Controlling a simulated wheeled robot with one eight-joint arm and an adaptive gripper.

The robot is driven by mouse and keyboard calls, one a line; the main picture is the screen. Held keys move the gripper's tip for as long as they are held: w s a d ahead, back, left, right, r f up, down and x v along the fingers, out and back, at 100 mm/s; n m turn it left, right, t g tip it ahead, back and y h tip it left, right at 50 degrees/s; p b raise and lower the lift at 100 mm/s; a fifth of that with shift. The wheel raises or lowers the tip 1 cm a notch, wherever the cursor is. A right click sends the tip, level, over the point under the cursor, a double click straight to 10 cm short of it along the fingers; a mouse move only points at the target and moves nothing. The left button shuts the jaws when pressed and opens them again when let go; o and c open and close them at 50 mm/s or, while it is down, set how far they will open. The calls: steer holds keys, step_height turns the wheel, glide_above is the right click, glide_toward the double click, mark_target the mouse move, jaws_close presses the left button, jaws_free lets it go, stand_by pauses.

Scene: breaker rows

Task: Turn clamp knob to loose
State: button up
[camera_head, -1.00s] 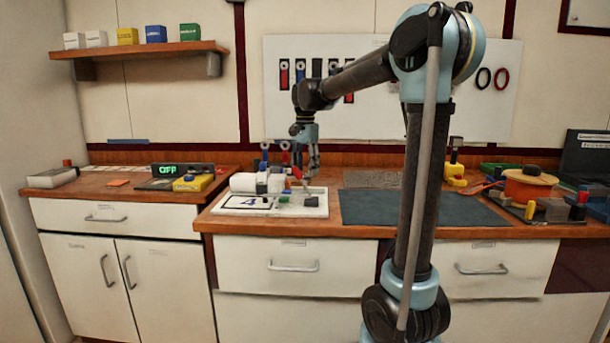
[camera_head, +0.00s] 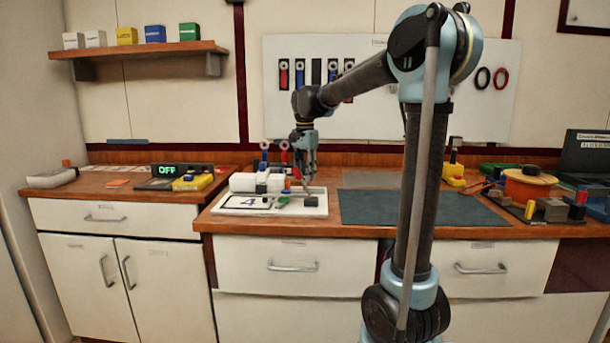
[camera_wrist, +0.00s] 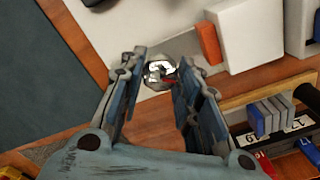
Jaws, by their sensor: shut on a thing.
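The clamp knob (camera_wrist: 160,70) is a small round grey and whitish piece with a bit of red, between my fingertips in the wrist view. My gripper (camera_wrist: 160,80) reaches over it from above, its two fingers on either side of it, shut on it. In the head view my gripper (camera_head: 304,180) points down at the back right part of a white tray (camera_head: 228,210). There the knob is too small and too covered by the fingers to make out. I cannot read any loose or tight mark.
White blocks (camera_head: 243,182) and small coloured parts crowd the tray close to my gripper. A dark mat (camera_head: 420,208) to the right is clear. An orange spool (camera_head: 530,184) stands further right. A display reading OFF (camera_head: 168,169) sits on the left counter.

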steer(key=shift+n, duration=0.3)
steer(key=n, duration=0.5)
steer(key=shift+n, duration=0.3)
steer(key=n, duration=1.2)
steer(key=shift+d+n, duration=0.1)
steer(key=shift+n, duration=0.2)
steer(key=n, duration=0.5)
steer(key=shift+w+n, duration=0.1)
steer(key=shift+n, duration=0.2)
steer(key=o, duration=1.1)
steer(key=shift+c, duration=0.2)
